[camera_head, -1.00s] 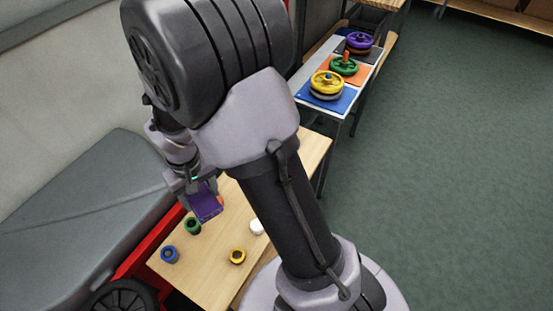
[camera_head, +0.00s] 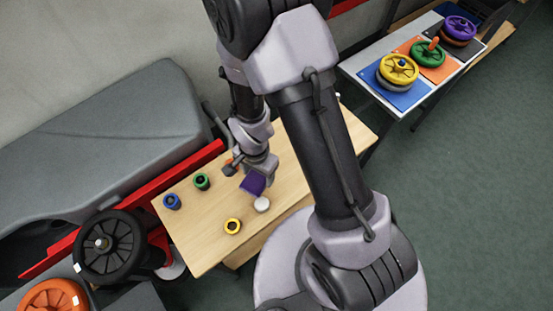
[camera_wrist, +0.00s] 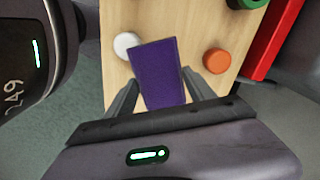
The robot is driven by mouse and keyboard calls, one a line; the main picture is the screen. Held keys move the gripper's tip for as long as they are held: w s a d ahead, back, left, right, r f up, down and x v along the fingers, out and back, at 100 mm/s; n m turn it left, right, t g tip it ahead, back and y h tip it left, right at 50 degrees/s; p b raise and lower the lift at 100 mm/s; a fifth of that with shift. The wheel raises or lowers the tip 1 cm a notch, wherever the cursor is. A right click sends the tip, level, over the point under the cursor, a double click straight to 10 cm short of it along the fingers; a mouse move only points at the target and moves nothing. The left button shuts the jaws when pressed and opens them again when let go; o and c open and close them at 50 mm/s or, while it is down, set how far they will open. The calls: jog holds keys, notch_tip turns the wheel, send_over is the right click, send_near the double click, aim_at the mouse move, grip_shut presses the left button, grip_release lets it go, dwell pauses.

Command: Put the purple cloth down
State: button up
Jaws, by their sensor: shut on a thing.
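The purple cloth (camera_head: 253,183) is a small flat rectangle in my gripper (camera_head: 250,172), above the light wooden table (camera_head: 202,248). In the wrist view the cloth (camera_wrist: 158,72) extends out from between the two fingers of my gripper (camera_wrist: 160,95), which are shut on it. A white round piece (camera_head: 262,204) lies close to the cloth on the table, and it also shows in the wrist view (camera_wrist: 126,44). An orange round piece (camera_wrist: 216,60) lies on the other side of the cloth in the wrist view. Whether the cloth touches the table is unclear.
A red-edged grey machine (camera_head: 110,130) with a black wheel (camera_head: 108,247) borders the table. A second table (camera_head: 425,100) at the upper right holds coloured wheels on mats.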

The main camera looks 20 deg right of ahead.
jog(key=w+d, duration=0.1)
jog(key=d, duration=0.1)
jog(key=w+d, duration=0.2)
jog(key=w+d+f+b, duration=0.1)
jog(key=d, duration=0.1)
jog(key=shift+w+d, duration=0.4)
notch_tip(320, 180, down, 4)
jog(key=shift+r+b, duration=0.2)
jog(key=shift+b, duration=0.85)
jog(key=shift+r, duration=0.2)
jog(key=shift+f, duration=0.1)
jog(key=o, duration=1.3)
